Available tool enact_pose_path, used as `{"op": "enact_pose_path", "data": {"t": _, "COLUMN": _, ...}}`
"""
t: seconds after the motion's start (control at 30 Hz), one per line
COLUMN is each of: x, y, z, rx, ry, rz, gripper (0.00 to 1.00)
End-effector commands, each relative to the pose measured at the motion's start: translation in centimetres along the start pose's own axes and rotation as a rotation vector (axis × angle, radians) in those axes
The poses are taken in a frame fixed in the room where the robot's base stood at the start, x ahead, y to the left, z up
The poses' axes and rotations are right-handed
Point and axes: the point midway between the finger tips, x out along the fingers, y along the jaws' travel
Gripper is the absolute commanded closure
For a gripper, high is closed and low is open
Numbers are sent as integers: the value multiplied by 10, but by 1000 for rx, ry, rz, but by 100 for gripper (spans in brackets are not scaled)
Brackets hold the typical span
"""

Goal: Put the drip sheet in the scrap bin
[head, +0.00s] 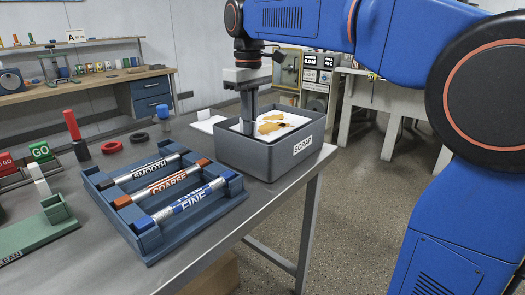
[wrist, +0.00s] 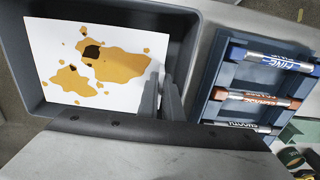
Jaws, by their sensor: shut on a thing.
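The drip sheet (head: 284,118) is a white sheet with amber stains and a dark spot, lying flat within the rim of the grey scrap bin (head: 250,160). In the wrist view, the sheet (wrist: 50,45) sits inside the bin's walls (wrist: 185,30). My gripper (head: 248,125) points down inside the bin's left part. In the wrist view, its fingers (wrist: 162,98) are shut on the sheet's edge. Whether the sheet touches the bin floor cannot be told.
A blue rack (head: 150,250) with rods marked SMOOTH, COARSE and FINE stands left of the bin. A white flat piece (head: 208,124) lies behind it. Black and red rings (head: 112,147) and a green fixture (head: 45,235) are farther left. The table edge runs close to the bin's right.

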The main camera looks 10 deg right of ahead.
Motion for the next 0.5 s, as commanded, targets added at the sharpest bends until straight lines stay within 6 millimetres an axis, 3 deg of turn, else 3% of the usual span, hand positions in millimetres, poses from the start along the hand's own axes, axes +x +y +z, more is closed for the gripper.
{"op": "enact_pose_path", "data": {"t": 0.2, "x": 34, "y": 0, "z": 0, "rx": 0, "ry": 0, "rz": 0, "gripper": 100}}
{"op": "enact_pose_path", "data": {"t": 0.5, "x": 55, "y": 0, "z": 0, "rx": 0, "ry": -1, "rz": 0, "gripper": 100}}
